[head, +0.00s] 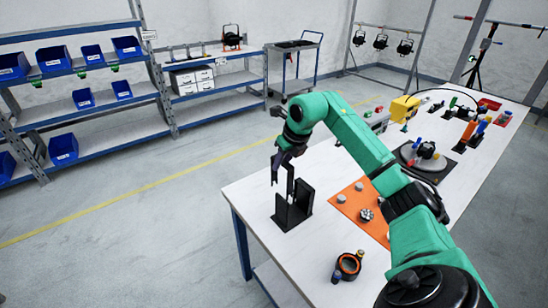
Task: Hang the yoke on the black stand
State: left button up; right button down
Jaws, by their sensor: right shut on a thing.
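The black stand (296,213) is on the white table near its left corner, with dark upright plates on a flat base. My right gripper (279,172) is above the stand's left side, fingers pointing down. It is shut on a dark thing, probably the yoke. A thin dark strip (290,178) rises between the gripper and the stand; dark on dark, I cannot tell whether it is the yoke or part of the stand, nor whether yoke and stand touch. My left gripper is not in view.
An orange mat (346,206) with small round parts lies right of the stand. A black pad (406,163) with a grey round plate lies farther back. White table is bare around the stand.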

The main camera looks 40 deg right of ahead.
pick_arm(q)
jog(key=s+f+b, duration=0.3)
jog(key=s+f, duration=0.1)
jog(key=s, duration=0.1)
pick_arm(e)
notch_tip(320, 180, down, 3)
jog(key=s, duration=0.2)
jog(key=b, duration=0.3)
send_over(282, 198)
notch_tip(282, 198, down, 5)
jog(key=shift+s+r, duration=0.1)
jog(key=shift+r, duration=0.05)
notch_tip(282, 198, down, 5)
jog(key=b, duration=0.3)
jog(key=shift+f+b, duration=0.65)
jog(key=shift+f, duration=0.1)
pick_arm(q)
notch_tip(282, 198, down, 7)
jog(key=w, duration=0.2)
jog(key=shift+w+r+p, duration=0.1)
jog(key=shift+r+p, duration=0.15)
jog(key=shift+p, duration=0.05)
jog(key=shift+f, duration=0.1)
pick_arm(e)
jog(key=shift+f, duration=0.2)
jog(key=c, duration=0.9)
grip_release()
